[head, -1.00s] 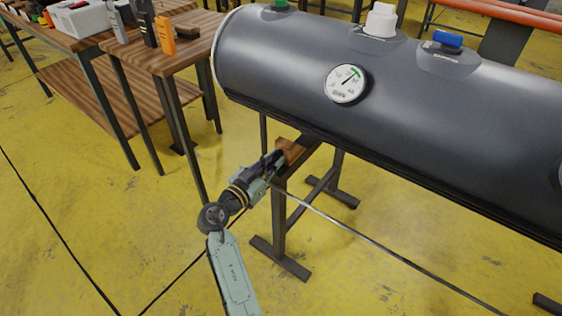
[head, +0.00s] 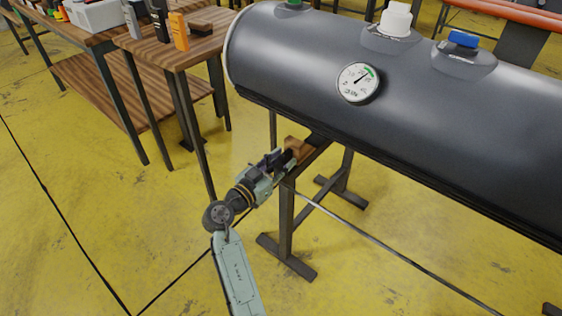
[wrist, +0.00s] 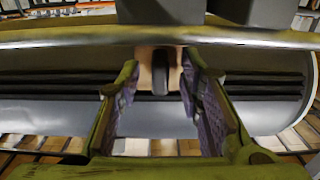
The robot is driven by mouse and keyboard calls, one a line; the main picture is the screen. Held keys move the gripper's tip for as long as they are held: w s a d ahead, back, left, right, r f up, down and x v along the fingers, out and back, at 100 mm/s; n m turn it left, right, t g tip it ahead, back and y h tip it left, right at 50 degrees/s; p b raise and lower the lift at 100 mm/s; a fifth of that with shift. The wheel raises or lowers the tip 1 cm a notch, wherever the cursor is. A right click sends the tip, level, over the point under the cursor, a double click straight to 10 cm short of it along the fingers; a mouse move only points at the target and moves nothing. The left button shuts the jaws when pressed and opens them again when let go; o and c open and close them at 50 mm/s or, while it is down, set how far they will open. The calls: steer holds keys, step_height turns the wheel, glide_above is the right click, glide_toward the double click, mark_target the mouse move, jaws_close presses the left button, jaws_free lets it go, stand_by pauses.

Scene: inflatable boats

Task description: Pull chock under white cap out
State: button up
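The white cap (head: 396,18) stands on top of the dark grey tank. Below it, at the near end of the support stand (head: 286,215), is a brown wooden chock (head: 297,147) under the tank's lower edge. My gripper (head: 284,158) is at the near side of this chock, pointing toward the tank. In the wrist view, my gripper's fingers (wrist: 160,85) are spread apart, with the tan chock (wrist: 146,72) and a dark piece in front of it between and beyond their tips. Blur hides whether the fingers touch the chock.
The tank (head: 440,120) carries a round gauge (head: 358,83), a blue cap (head: 463,39) and a green cap (head: 290,3). A wooden table (head: 180,55) with tools stands at the left. Open yellow floor (head: 110,210) lies left of my arm. A thin dark bar (head: 380,243) runs low beside the stand.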

steer(key=v, duration=1.2)
